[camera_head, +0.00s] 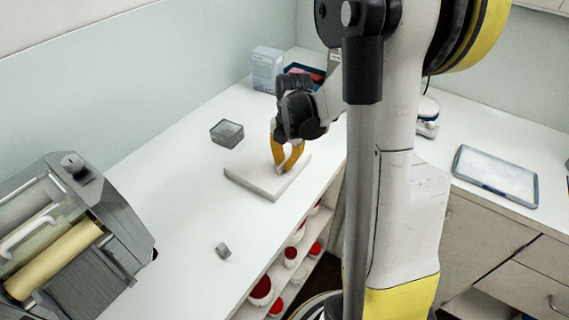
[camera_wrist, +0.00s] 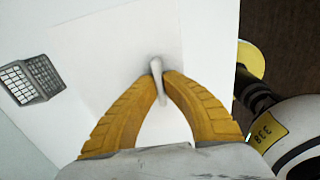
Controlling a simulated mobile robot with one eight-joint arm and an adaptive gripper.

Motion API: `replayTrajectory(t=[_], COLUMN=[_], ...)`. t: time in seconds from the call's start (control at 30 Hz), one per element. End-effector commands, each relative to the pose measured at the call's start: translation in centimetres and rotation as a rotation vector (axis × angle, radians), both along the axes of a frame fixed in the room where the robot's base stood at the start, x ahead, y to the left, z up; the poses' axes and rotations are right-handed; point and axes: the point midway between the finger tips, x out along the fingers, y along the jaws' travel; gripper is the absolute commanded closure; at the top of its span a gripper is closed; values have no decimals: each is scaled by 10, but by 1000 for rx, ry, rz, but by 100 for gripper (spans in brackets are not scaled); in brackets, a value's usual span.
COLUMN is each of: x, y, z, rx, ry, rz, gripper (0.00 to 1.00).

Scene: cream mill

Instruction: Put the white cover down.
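The white cover (camera_head: 262,185) is a flat square slab on the counter near its front edge; whether it touches the counter or hangs just above it, I cannot tell. In the wrist view the cover (camera_wrist: 120,70) fills the middle, with a thin pale handle (camera_wrist: 157,68) standing up from it. My gripper (camera_head: 285,168) is above the cover with its orange fingers pointing down. In the wrist view the fingertips of my gripper (camera_wrist: 160,80) close on the handle from both sides. The fingers hide part of the cover.
A grey mesh basket (camera_head: 227,134) stands behind the cover. A grey machine with a yellow roller (camera_head: 62,255) is at the left. A small grey piece (camera_head: 223,251) lies in front. A pale box (camera_head: 267,68) stands at the back, and a tray (camera_head: 495,175) lies at right.

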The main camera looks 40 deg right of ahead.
Motion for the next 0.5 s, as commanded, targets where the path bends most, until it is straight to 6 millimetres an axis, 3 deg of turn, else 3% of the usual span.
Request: replayTrajectory(t=[0.23, 0.3, 0.5], x=[0, 0, 0], y=[0, 0, 0], z=[-4, -2, -2], rx=[0, 0, 0], ry=[0, 0, 0], rz=[0, 0, 0], gripper=[100, 73, 73])
